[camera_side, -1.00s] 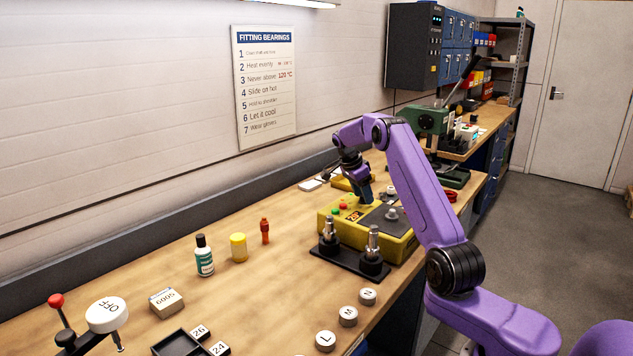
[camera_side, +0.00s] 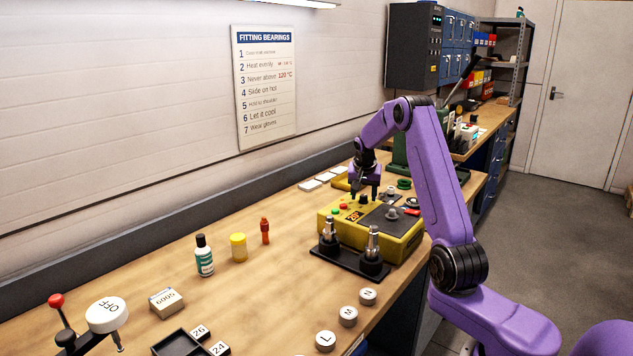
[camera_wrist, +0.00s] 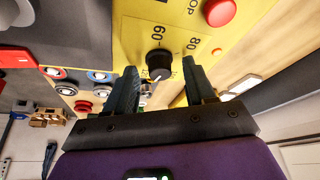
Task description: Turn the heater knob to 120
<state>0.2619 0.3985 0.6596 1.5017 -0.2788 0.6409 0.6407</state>
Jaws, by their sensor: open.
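The heater is a yellow box (camera_side: 405,247) with a dark top plate on the bench. Its black knob (camera_side: 363,199) is on the yellow panel and shows close up in the wrist view (camera_wrist: 158,62). The printed numbers 60 and 80 show beside the knob; 120 is not readable on the dial. A light mark shows on the knob, but I cannot tell which number it points to. My gripper (camera_side: 364,191) is open over the panel at the knob. In the wrist view its two fingertips (camera_wrist: 160,68) lie either side of the knob, apart from it.
A red button (camera_wrist: 220,11) is close to the knob. A black stand (camera_side: 345,262) with metal posts is in front of the heater. An orange-digit display (camera_side: 354,216) is on the heater.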

